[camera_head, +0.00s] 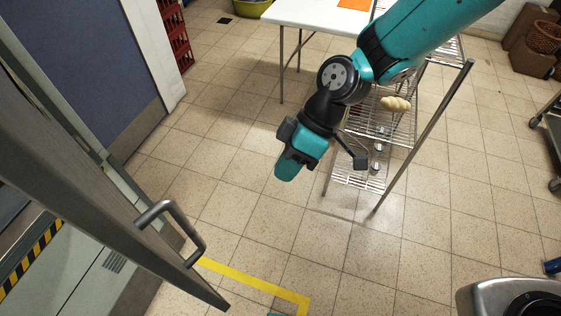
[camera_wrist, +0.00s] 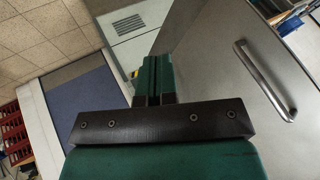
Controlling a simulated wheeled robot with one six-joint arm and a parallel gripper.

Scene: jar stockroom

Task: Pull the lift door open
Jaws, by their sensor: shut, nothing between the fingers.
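The grey lift door (camera_head: 95,195) crosses the left of the head view, standing at an angle with striped lift parts visible behind its edge. Its bar handle (camera_head: 198,232) sticks out from the face toward the open floor. In the wrist view the door (camera_wrist: 215,60) fills the right side, with the handle (camera_wrist: 262,80) right of my fingers. My gripper (camera_head: 286,172) is shut and empty, in the air to the right of the handle and clear of it. In the wrist view its green fingers (camera_wrist: 155,72) are together and touch nothing visible.
Yellow floor tape (camera_head: 255,282) runs below the handle. A wire rack (camera_head: 365,170) stands behind my gripper, and a white table (camera_head: 310,14) farther back. A grey-rimmed bin (camera_head: 505,290) is at lower right. Tiled floor between door and rack is clear.

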